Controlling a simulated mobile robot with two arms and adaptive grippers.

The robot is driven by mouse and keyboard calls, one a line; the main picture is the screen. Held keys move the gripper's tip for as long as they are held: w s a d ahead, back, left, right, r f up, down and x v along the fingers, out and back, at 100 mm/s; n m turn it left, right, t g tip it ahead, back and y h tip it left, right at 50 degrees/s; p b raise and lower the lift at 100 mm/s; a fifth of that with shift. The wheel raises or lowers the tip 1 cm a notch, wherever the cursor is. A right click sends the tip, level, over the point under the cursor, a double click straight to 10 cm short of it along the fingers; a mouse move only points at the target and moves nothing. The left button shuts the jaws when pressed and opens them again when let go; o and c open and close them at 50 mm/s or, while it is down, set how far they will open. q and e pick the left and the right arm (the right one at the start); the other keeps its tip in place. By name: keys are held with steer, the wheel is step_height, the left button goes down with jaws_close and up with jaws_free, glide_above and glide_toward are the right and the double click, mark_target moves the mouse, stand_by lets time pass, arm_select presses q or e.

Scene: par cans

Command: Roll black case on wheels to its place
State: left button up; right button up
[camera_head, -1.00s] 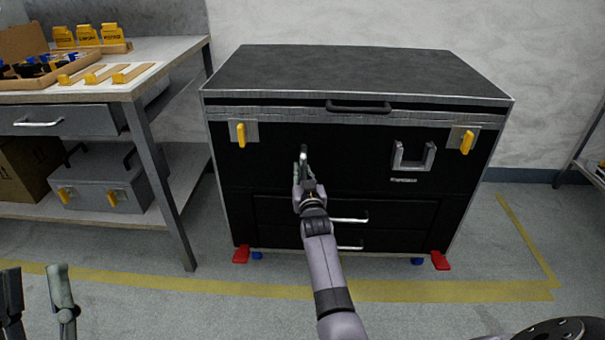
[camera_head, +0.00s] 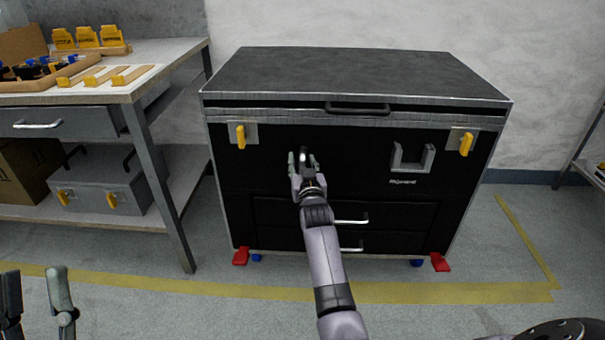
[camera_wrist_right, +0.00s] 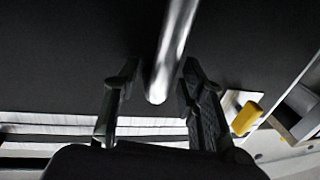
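The black case (camera_head: 350,75) stands upright against the back wall in the head view. My right gripper (camera_head: 302,158) is in front of the left part of the case's front. In the right wrist view, its fingers (camera_wrist_right: 155,85) are apart, with a silver bar (camera_wrist_right: 172,50) between them; whether they touch it is unclear. My left gripper (camera_head: 34,272) is open and empty at the lower left, away from the case.
A workbench (camera_head: 150,75) with trays and yellow items stands left of the case, a grey toolbox (camera_head: 105,180) on its lower shelf. Yellow floor tape (camera_head: 400,291) runs in front of the case. Another shelf edge (camera_head: 590,172) is at far right. Floor right of the case is clear.

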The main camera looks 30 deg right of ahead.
step_height(320, 180, up, 6)
steer(key=shift+f, duration=0.1)
stand_by(0.5)
